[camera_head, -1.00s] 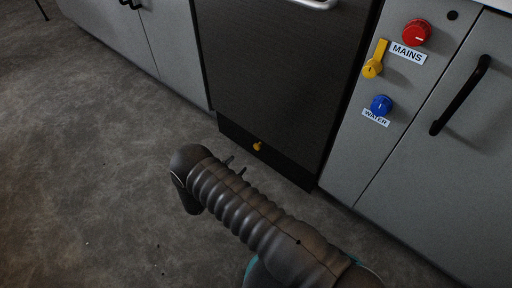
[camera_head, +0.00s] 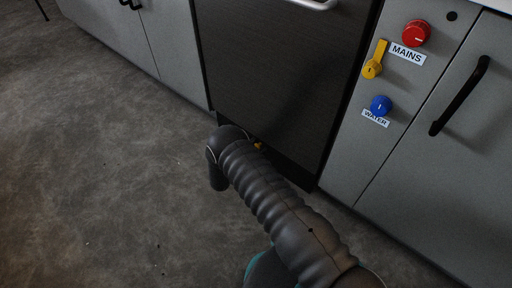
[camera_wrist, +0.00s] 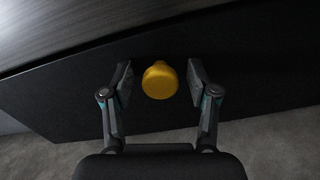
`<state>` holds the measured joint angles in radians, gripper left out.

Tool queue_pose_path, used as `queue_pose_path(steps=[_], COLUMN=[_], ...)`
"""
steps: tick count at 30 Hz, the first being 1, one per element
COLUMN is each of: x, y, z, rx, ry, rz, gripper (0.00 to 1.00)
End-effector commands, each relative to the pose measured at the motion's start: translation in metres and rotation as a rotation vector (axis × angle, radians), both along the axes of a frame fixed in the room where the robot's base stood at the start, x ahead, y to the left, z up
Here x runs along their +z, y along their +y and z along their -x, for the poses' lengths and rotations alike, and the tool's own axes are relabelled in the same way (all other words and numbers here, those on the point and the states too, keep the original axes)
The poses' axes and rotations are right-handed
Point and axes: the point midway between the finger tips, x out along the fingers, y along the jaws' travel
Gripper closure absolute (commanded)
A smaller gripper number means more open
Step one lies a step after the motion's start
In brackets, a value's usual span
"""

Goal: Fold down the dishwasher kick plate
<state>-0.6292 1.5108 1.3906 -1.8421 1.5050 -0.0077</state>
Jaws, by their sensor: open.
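The dishwasher kick plate (camera_head: 294,174) is a dark strip at the bottom of the dishwasher (camera_head: 278,85). It stands upright, partly hidden behind my arm in the head view, and fills much of the wrist view (camera_wrist: 260,72). A yellow knob (camera_wrist: 160,80) sticks out of it; its top just shows in the head view (camera_head: 258,146). My gripper (camera_wrist: 160,80) is open, with one finger on each side of the knob. A gap shows between the knob and each finger. My gripper's fingers are hidden behind my arm in the head view.
To the right, a grey panel carries a red knob (camera_head: 416,33), a yellow lever (camera_head: 374,62) and a blue knob (camera_head: 381,105). Grey cabinets (camera_head: 165,40) stand to the left. The grey floor (camera_head: 110,190) in front is clear.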

Motion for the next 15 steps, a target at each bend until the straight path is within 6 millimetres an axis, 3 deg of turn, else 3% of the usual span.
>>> queue_pose_path(steps=[6,13,15], x=[0.0000,0.0000,0.0001], y=[0.0000,0.0002,0.0003], z=[0.0000,0.0001,0.0001], rx=[0.000,0.000,0.000], ry=[0.000,0.000,0.000], rz=[0.000,0.000,0.000], gripper=[0.43,1.00,1.00])
